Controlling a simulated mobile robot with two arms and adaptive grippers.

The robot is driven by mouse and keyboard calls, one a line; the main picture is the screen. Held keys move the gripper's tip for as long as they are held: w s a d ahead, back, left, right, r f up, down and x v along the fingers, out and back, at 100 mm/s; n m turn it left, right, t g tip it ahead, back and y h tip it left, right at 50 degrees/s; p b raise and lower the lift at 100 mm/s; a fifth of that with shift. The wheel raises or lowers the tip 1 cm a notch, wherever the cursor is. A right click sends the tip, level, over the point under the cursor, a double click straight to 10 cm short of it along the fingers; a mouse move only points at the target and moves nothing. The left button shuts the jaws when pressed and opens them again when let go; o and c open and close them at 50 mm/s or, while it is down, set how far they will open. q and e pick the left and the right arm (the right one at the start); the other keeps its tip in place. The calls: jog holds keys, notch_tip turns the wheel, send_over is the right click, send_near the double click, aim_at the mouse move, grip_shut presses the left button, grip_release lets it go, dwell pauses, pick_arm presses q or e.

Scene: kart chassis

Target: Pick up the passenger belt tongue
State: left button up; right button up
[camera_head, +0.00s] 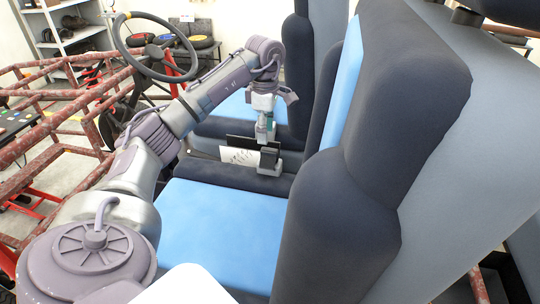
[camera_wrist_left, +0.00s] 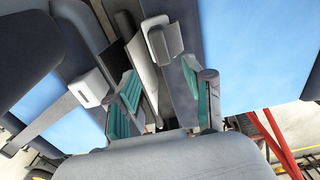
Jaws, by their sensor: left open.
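My left gripper (camera_head: 265,133) is open between the two seats, pointing down. Its teal finger pads show in the left wrist view (camera_wrist_left: 165,102), spread apart with nothing clamped between them. A small dark block on a light grey base (camera_head: 268,160) stands just below the fingertips; a similar piece (camera_wrist_left: 165,42) shows beyond the fingers in the wrist view. I cannot tell for certain which piece is the passenger belt tongue. My right gripper is not in view.
Blue and dark seats, with a near cushion (camera_head: 215,225) and tall backrests (camera_head: 380,130), hem in the arm on the right. A white card (camera_head: 239,156) stands between the seats. The steering wheel (camera_head: 150,50) and red tube frame (camera_head: 60,140) are at left.

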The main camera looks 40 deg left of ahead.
aim_at(269, 149)
pick_arm(q)
jog(key=shift+w+f, duration=0.15)
jog(key=shift+f, duration=0.6)
jog(key=shift+d+f, duration=0.15)
jog(key=shift+f, duration=0.2)
jog(key=f, duration=0.1)
jog(key=d+f+p, duration=0.1)
jog(key=f, duration=0.1)
jog(key=shift+f+p, duration=0.2)
jog(key=shift+p, duration=0.1)
jog(key=shift+f, duration=0.5)
jog(key=shift+c, duration=1.2)
grip_shut()
